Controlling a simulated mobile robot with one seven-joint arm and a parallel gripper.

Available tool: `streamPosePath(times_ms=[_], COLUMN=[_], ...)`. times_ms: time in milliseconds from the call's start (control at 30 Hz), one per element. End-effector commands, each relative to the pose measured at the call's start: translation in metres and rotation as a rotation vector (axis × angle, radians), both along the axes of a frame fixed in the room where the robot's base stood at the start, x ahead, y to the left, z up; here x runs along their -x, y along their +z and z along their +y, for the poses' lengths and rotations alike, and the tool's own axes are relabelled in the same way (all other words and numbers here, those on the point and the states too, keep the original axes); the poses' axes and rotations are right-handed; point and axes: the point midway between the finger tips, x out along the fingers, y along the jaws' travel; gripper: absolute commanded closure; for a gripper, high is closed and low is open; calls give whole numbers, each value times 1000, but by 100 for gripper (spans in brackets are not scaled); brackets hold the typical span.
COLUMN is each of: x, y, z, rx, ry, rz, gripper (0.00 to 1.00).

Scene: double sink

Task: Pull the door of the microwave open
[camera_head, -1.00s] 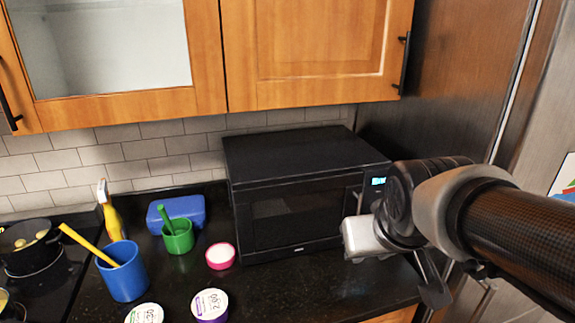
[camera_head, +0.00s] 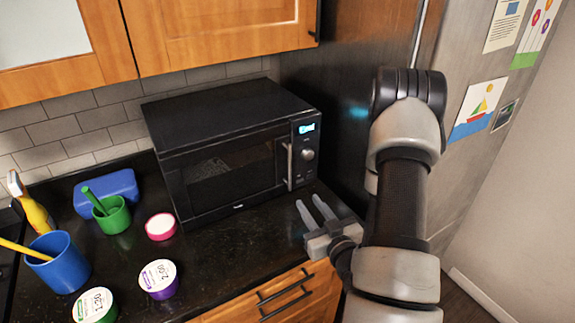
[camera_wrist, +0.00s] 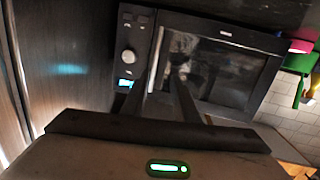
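The black microwave (camera_head: 205,121) stands on the dark counter with its door (camera_head: 222,178) shut. Its upright silver handle (camera_head: 289,166) is at the door's right edge, beside the control panel (camera_head: 305,150). My gripper (camera_head: 309,200) is open and empty, in front of and below the handle, apart from it. Its two fingers point toward the microwave front. In the wrist view the microwave appears rotated, and the handle (camera_wrist: 155,58) shows between and beyond my two fingertips (camera_wrist: 159,82). The door window (camera_wrist: 207,70) lies right of the handle there.
Left of the microwave stand a pink-rimmed tub (camera_head: 160,227), a green cup (camera_head: 112,215), a blue cup (camera_head: 60,264) and a lidded purple tub (camera_head: 159,279). A tall metal fridge side (camera_head: 345,85) is close on the right. A wooden drawer (camera_head: 285,290) is below the counter.

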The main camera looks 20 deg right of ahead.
Motion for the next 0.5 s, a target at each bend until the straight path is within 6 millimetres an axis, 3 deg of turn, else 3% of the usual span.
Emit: streamPosePath(times_ms=[200, 500], x=[16, -12], y=[0, -5], z=[-4, -3], rx=[-58, -53], ry=[-34, -32], rz=[-86, -96], gripper=[73, 73])
